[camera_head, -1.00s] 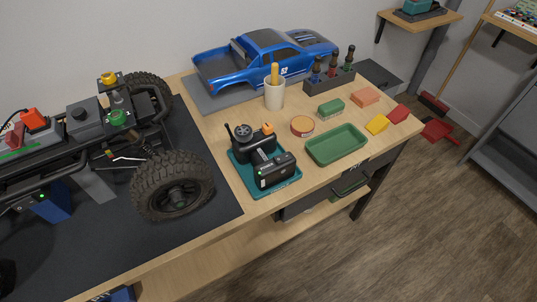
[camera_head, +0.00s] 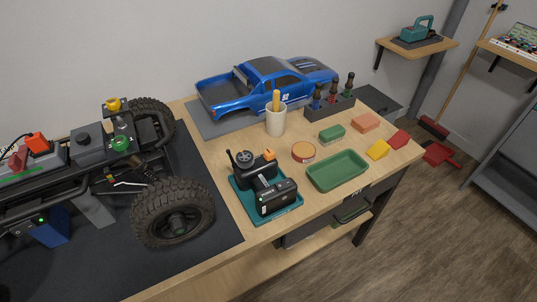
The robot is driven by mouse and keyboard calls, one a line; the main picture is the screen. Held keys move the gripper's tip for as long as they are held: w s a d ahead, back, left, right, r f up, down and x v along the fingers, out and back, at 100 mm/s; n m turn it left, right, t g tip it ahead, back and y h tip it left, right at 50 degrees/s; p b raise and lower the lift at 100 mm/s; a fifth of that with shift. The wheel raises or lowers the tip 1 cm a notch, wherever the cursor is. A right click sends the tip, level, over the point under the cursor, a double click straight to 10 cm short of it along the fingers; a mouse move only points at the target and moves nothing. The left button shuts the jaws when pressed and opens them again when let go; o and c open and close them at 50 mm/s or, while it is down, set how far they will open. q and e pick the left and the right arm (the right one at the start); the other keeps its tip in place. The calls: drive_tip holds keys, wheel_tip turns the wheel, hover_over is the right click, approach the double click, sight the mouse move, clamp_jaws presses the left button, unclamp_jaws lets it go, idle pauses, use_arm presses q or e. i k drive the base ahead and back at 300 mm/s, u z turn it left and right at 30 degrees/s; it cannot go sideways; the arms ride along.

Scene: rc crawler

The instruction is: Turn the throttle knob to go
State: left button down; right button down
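A black handheld controller (camera_head: 277,197) rests on a teal mat (camera_head: 238,182) near the front edge of the workbench. It has a round dark wheel (camera_head: 244,157) on its upper left and an orange part (camera_head: 269,155) on its upper right. I cannot tell which of these is the throttle knob or read any markings. The RC crawler chassis (camera_head: 86,146) with a big black tyre (camera_head: 172,213) stands to the left on a dark mat. Neither of my grippers is in view.
A green tray (camera_head: 337,171), a round tin (camera_head: 303,152) and a cup (camera_head: 276,122) stand right of and behind the controller. A blue truck body (camera_head: 268,82) and a driver rack (camera_head: 329,106) are at the back.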

sight(268, 153)
drive_tip(key=u, duration=0.5)
drive_tip(key=k, duration=1.2)
drive_tip(key=u, duration=0.7)
drive_tip(key=i, duration=0.6)
drive_tip(key=z, duration=0.4)
